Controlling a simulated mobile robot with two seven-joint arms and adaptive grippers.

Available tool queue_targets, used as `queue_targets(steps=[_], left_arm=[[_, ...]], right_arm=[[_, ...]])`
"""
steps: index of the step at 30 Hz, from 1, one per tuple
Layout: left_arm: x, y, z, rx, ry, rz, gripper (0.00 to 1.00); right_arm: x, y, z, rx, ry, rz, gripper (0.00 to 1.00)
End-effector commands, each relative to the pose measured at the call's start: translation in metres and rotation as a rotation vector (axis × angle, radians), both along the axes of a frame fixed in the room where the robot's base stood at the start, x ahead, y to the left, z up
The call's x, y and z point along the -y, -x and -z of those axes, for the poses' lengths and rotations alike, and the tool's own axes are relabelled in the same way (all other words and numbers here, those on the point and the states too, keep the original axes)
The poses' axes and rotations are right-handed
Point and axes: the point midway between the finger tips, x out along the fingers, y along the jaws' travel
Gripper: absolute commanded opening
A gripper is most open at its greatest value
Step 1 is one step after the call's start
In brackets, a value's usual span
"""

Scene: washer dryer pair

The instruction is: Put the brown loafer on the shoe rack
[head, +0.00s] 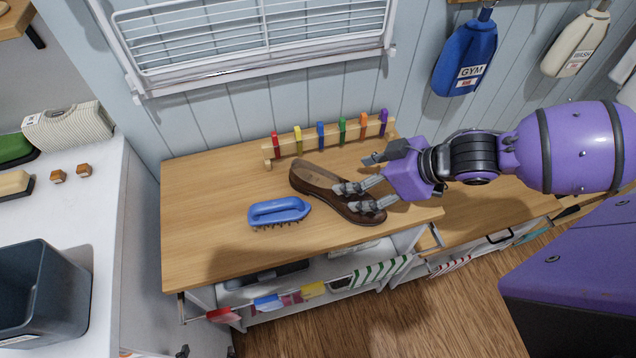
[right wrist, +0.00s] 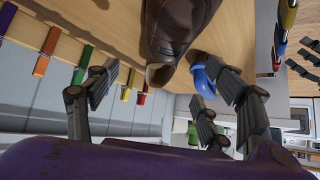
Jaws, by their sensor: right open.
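The brown loafer (head: 318,182) lies on the wooden top of the cabinet (head: 205,205), one end toward the back left and the other toward the front right. My right gripper (head: 360,196) is over the loafer's front right part, its fingers open. In the right wrist view the loafer (right wrist: 178,35) shows between the two spread fingers (right wrist: 160,85), with gaps on both sides; I cannot tell whether a finger touches it. No shoe rack can be made out for certain. My left gripper is not in view.
A blue brush (head: 279,210) lies left of the loafer. A peg rail with coloured clips (head: 320,137) stands behind it. Shelves below the top hold folded items (head: 380,272). A lower wooden surface (head: 480,215) extends right. The cabinet top's left part is clear.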

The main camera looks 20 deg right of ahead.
Motion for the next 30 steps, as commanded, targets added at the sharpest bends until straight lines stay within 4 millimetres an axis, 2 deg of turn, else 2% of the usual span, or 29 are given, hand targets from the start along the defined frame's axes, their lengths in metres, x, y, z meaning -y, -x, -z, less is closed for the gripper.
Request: queue_targets(steps=[11, 19, 28, 30], left_arm=[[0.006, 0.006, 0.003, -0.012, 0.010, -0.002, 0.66], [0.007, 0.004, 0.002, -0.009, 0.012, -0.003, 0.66], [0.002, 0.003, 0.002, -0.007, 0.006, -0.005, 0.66], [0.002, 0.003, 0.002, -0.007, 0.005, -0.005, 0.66]], right_arm=[[-0.020, -0.017, 0.025, -0.001, -0.002, 0.001, 0.74], [-0.040, -0.034, 0.052, 0.000, 0.001, -0.001, 0.74], [-0.042, -0.036, 0.055, 0.000, 0.002, 0.000, 0.74], [-0.042, -0.036, 0.055, 0.000, 0.002, 0.000, 0.65]])
